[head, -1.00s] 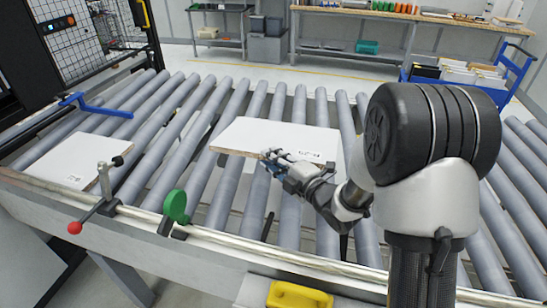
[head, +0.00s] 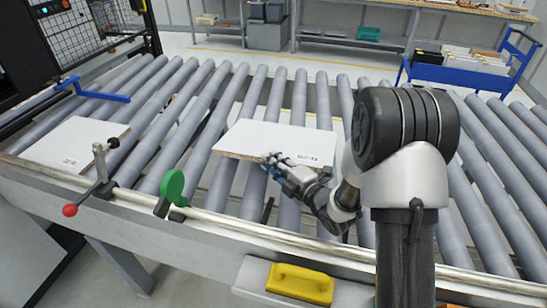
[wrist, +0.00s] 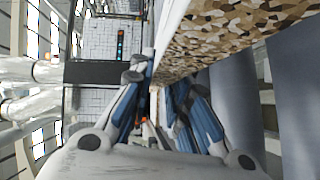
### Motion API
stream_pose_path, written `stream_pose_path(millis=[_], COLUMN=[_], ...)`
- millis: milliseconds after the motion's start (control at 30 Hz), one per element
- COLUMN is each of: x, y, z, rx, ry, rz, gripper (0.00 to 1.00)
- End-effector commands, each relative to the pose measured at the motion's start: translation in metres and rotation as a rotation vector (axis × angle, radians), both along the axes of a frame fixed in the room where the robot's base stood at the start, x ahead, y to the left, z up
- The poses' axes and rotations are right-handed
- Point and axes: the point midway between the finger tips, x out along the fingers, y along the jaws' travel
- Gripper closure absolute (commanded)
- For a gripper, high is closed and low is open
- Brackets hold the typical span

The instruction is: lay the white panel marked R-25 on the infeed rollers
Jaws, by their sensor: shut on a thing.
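A white panel (head: 275,140) with a chipboard edge lies roughly level over the middle rollers (head: 240,192). Its small printed label is too small to read. My gripper (head: 272,163) is shut on the panel's near edge. In the wrist view the panel's speckled chipboard edge (wrist: 235,40) runs close along the blue-padded fingers of my gripper (wrist: 158,88). I cannot tell whether the panel's underside touches the rollers. A second white panel (head: 75,143) lies on the rollers at the left, with a label at its near edge, also unreadable.
A blue bar (head: 95,94) lies over the left rollers. A blue cart (head: 462,75) stands behind. Rollers right of my arm are bare.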

Motion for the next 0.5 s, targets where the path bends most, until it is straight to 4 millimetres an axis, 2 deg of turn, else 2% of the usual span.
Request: stream_pose_path(millis=[500], x=[0.002], y=[0.0], z=[-0.028], rx=[0.001], ry=[-0.013], rz=[0.001], gripper=[1.0])
